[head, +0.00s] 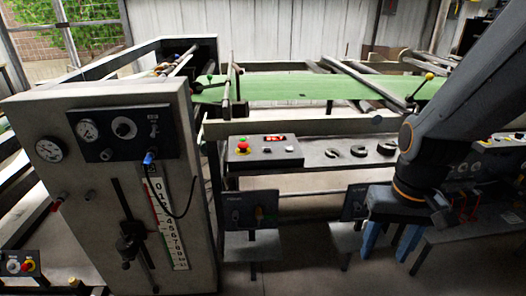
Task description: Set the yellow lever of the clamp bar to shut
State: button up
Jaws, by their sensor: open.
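A lever with a yellow ball knob (429,76) stands tilted at the right of the green sheet (290,90), its dark stem leaning up and to the right. A bar (360,78) crosses the sheet near the lever's foot; I cannot tell for certain that it is the clamp bar. My gripper (385,255) hangs below and in front of the lever, well apart from it. Its two blue fingers point down, spread apart with nothing between them. My arm passes close to the right of the lever in the picture and covers part of the machine there.
A grey control cabinet (110,215) with gauges and a scale stands at the left. A shelf holds a red-button box (263,150) and several dark hook-like parts (358,151). Machine rails (300,127) lie between my gripper and the lever.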

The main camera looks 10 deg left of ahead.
aim_at(423, 84)
jog(key=z, duration=1.2)
jog(key=i, duration=1.05)
